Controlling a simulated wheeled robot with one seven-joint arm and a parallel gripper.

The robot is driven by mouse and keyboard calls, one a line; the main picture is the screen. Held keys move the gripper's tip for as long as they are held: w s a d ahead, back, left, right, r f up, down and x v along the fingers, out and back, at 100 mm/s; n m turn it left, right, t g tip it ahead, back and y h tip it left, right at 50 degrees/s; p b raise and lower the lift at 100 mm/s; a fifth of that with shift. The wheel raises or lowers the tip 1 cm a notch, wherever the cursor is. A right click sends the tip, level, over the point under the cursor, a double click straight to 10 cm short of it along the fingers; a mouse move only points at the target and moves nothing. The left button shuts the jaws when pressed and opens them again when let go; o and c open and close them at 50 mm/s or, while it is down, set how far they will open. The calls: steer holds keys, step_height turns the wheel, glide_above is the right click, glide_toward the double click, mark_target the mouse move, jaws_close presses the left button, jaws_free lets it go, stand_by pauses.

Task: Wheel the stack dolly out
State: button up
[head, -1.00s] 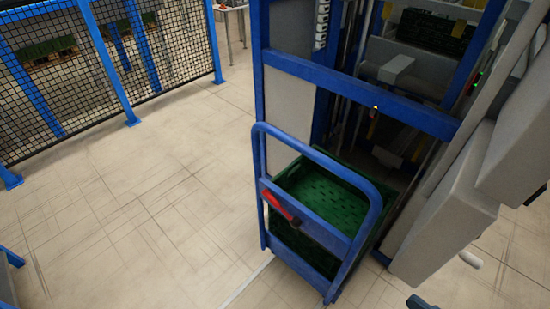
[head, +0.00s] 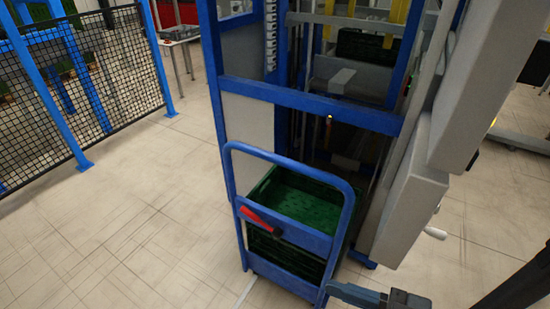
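The stack dolly (head: 233,188) has a blue tubular push frame with a red lever (head: 260,223) on its left side. It stands upright at the foot of the blue-framed machine, partly inside its opening. Green crates (head: 300,200) are stacked on it behind the push frame; the top one looks empty. The dolly's wheels are mostly hidden. Part of my gripper (head: 375,297) shows at the bottom edge, just right of the push frame's lower right corner. Its fingers are not clear, and I cannot tell whether it touches the frame.
The machine's blue frame (head: 300,98) rises behind the dolly, with grey boxes (head: 412,205) and a white crank handle (head: 435,232) on its right. A black mesh fence (head: 85,70) with blue posts stands at left. The tiled floor (head: 130,220) left of the dolly is clear.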

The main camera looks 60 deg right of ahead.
steer(key=w+d+f+m+t+h+b, duration=0.1)
steer(key=w+d+f+m+h+b, duration=0.35)
steer(key=w+d+m+h, duration=0.4)
steer(key=w+d+f+m+h+b, duration=0.4)
steer(key=w+d+m+h+b, duration=0.1)
steer(key=w+d+m+h, duration=0.4)
steer(key=w+d+r+m+g+h, duration=0.1)
steer(key=w+d+m+g+h, duration=0.1)
steer(key=d+m, duration=0.3)
steer(key=w+d+r+m+g+h, duration=0.2)
steer(key=w+d+m+g, duration=0.2)
steer(key=d, duration=0.6)
steer(key=shift+d+m+g+b, duration=0.2)
steer(key=shift+m+g+b, duration=0.15)
steer(key=shift+m+g, duration=0.25)
jaws_close()
